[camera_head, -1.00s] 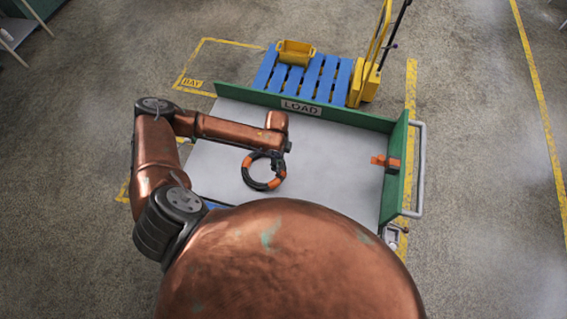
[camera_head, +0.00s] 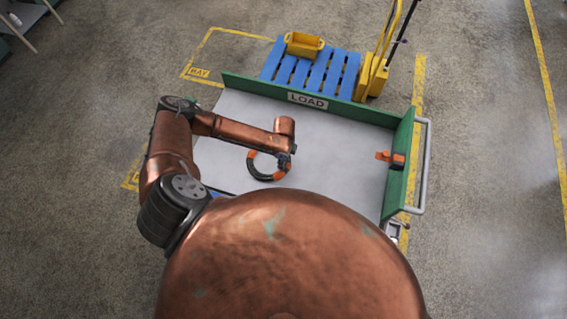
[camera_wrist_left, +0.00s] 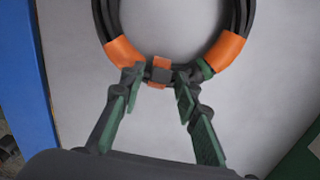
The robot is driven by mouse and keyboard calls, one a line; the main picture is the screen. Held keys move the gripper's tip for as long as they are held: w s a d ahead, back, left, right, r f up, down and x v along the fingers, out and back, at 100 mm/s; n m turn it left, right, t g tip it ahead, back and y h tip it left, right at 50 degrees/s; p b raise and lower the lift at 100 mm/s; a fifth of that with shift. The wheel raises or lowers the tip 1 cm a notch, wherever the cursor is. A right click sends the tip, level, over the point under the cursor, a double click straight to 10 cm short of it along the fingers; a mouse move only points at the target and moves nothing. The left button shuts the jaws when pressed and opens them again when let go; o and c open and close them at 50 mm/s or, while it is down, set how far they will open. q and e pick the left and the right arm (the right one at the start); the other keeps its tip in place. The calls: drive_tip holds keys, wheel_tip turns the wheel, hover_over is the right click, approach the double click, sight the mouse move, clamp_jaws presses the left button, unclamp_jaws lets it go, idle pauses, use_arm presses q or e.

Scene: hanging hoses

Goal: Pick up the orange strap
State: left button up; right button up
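A coil of dark hose with orange bands (camera_head: 262,176) lies on the grey cart bed; it also shows in the left wrist view (camera_wrist_left: 237,14). An orange strap with a dark buckle (camera_wrist_left: 160,60) is wrapped around the coil's near part. My left gripper (camera_wrist_left: 158,74) is open, with its green-padded fingertips on either side of the strap. I cannot tell whether they touch it. In the head view my left gripper (camera_head: 284,162) is over the coil's right side and hides part of it. My right gripper is not in view.
The cart bed (camera_head: 335,150) has a green back wall marked LOAD (camera_head: 308,100) and a green right wall (camera_head: 398,170). An orange and dark fitting (camera_head: 390,158) is on the right wall. Behind are a blue pallet (camera_head: 310,72), a yellow bin (camera_head: 304,44) and a yellow pallet truck (camera_head: 371,75).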

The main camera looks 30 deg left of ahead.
use_arm(q)
clamp_jaws()
wheel_tip(320, 180, up, 10)
drive_tip(key=shift+b, duration=0.4)
idle(0.3)
drive_tip(key=shift+c, duration=2)
unclamp_jaws()
clamp_jaws()
